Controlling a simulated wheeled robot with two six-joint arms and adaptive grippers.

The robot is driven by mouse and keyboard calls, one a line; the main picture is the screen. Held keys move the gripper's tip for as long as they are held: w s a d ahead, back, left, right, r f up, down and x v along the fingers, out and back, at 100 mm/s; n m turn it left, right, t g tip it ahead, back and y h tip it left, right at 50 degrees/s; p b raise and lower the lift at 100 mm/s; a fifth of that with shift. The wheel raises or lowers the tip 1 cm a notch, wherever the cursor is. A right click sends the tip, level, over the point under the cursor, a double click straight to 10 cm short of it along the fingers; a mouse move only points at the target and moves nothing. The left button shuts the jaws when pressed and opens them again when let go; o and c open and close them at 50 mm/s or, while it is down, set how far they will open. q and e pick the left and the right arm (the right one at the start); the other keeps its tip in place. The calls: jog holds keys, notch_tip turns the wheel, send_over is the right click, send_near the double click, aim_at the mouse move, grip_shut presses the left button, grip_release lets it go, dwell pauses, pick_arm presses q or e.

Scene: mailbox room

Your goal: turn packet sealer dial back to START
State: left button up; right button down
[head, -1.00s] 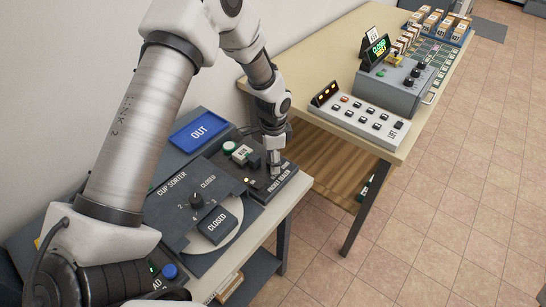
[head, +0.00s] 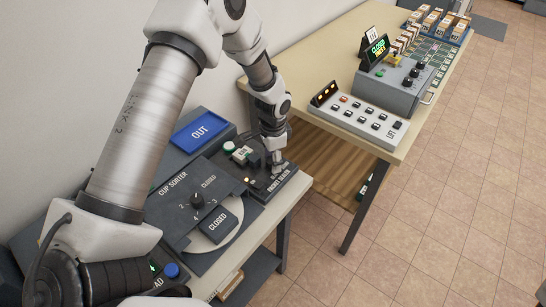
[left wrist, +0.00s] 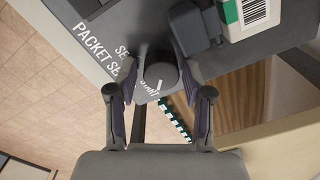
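The packet sealer (head: 293,178) is a dark panel at the near table's right end. Its round dark dial (left wrist: 161,70) shows in the left wrist view, with a white pointer line toward the picture's bottom. Lettering beside it is partly hidden; "PACKET SE…" and part of "START" can be read. My left gripper (head: 277,167) is over the dial in the head view. In the left wrist view its two fingers (left wrist: 159,76) stand on either side of the dial, apparently with small gaps, so it looks open around it. My right gripper is not in view.
A small white packet with a green label (left wrist: 245,14) sits beside the dial. The cup sorter (head: 174,181), a blue OUT tray (head: 199,130) and a green button (head: 229,147) are left of the sealer. A second table (head: 300,80) with control boxes stands behind right.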

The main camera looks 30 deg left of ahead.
pick_arm(q)
notch_tip(320, 180, up, 12)
dwell(0.6)
dwell(0.4)
